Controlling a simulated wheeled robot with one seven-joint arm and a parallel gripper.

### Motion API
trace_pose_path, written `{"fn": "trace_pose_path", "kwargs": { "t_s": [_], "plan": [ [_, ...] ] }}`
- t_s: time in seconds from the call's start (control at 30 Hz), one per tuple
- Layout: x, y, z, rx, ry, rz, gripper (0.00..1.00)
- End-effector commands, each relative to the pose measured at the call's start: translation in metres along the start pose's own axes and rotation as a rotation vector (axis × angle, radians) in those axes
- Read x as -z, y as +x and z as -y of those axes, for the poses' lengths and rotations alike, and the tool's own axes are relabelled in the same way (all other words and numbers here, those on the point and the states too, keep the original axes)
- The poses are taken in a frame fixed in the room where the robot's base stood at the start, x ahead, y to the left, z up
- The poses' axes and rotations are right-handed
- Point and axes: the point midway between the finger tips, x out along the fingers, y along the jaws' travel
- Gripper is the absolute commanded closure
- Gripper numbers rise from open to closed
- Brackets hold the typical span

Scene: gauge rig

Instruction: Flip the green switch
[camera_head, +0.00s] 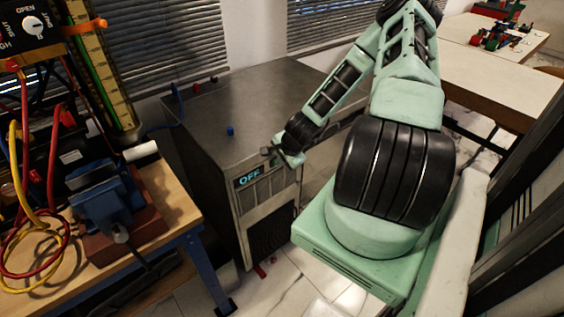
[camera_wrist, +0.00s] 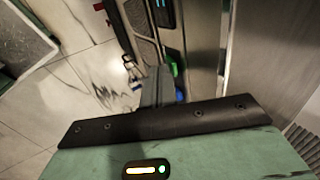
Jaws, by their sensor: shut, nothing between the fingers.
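A dark metal cabinet (camera_head: 225,100) has a lit display (camera_head: 249,177) reading OFF on its upper front. My gripper (camera_head: 268,151) is at the cabinet's upper front edge, just above and right of the display. In the wrist view my gripper (camera_wrist: 155,86) shows its grey fingers closed together and empty. A green part (camera_wrist: 174,69), which looks like the green switch, shows close beside the fingers and is partly hidden by them. I cannot tell whether they touch. In the head view my gripper largely covers that spot.
A blue knob (camera_head: 230,131) stands on the cabinet top. At left, a wooden bench (camera_head: 170,205) carries a blue vise (camera_head: 105,205) and cables. White-topped tables (camera_head: 500,80) stand at the back right. Tiled floor shows between bench and cabinet.

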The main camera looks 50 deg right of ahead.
Motion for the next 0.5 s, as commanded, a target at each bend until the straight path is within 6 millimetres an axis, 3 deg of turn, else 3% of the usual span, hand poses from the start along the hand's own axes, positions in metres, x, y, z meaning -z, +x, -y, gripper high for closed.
{"fn": "trace_pose_path", "kwargs": {
  "t_s": [0.4, 0.5],
  "plan": [
    [-0.001, -0.004, 0.015, -0.132, -0.008, -0.001, 1.00],
    [0.000, 0.002, 0.011, -0.152, -0.001, 0.001, 1.00]
  ]
}}
